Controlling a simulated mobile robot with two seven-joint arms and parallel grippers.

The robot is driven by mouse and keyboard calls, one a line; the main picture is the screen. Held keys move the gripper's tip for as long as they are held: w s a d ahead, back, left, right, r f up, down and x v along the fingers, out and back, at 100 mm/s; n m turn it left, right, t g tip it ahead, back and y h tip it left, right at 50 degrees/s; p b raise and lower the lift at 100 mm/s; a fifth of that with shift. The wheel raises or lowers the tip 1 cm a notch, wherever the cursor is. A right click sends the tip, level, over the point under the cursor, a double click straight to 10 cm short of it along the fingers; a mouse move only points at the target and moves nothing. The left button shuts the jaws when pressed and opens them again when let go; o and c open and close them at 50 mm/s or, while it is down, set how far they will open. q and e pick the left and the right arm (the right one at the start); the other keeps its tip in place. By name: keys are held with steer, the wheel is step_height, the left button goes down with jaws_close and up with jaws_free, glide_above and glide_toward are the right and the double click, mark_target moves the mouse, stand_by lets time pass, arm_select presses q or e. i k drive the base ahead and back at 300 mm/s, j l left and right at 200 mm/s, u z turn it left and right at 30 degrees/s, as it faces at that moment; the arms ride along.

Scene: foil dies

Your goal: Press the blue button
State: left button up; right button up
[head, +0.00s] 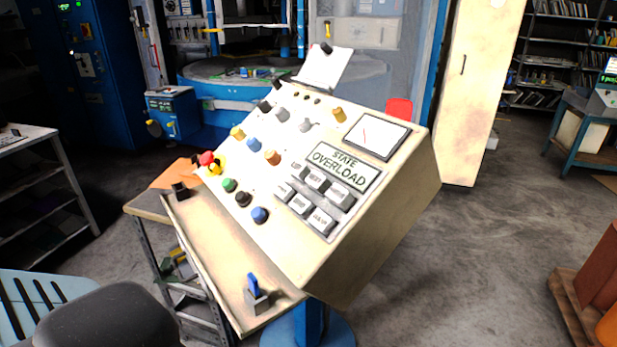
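A cream control console (365,255) with a sloped face stands in the middle of the head view, tilted in the picture. Two blue buttons show on its face. One blue button (260,215) is near the lower edge, beside a black button (243,199) and a green button (229,185). The other blue button (253,144) is higher up, between a yellow one (237,132) and an orange-brown one (272,158). I cannot tell which the task means. Neither of my grippers is in view, and nothing touches the buttons.
A blue-handled lever (254,287) stands on the console's lower ledge (215,238). A red mushroom button (206,158), grey labelled keys (300,205) and a gauge (377,137) are on the face. A slatted light-blue object (40,297) is at lower left. Floor at right is open.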

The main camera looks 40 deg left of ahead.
mark_target(257, 213)
steer(key=u, duration=1.45)
